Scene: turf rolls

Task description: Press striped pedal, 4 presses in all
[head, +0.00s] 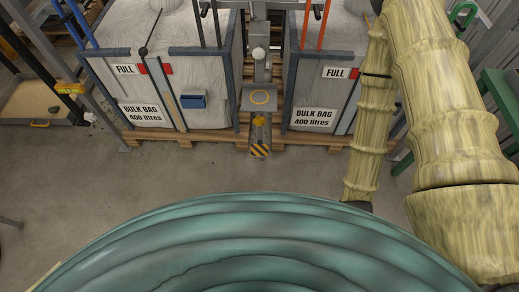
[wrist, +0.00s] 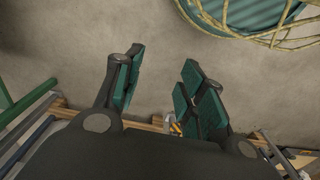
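The striped pedal (head: 259,150) has black and yellow diagonal stripes. In the head view it sits low at the foot of a grey post between two bulk bags, with nothing touching it. In the wrist view a small striped patch, likely the same pedal (wrist: 175,128), shows just beyond my gripper's body, partly hidden by it. My gripper (wrist: 160,62) has two dark fingers with green pads. They stand apart with bare floor between them, and nothing is held. In the head view the fingers cannot be made out.
Full bulk bags stand left (head: 205,65) and right (head: 325,80) of the post, on wooden pallets (head: 180,138). A small grey plate with a yellow ring (head: 259,98) is above the pedal. A green frame (head: 500,105) stands at right. The concrete floor before the pedal (head: 230,172) is clear.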

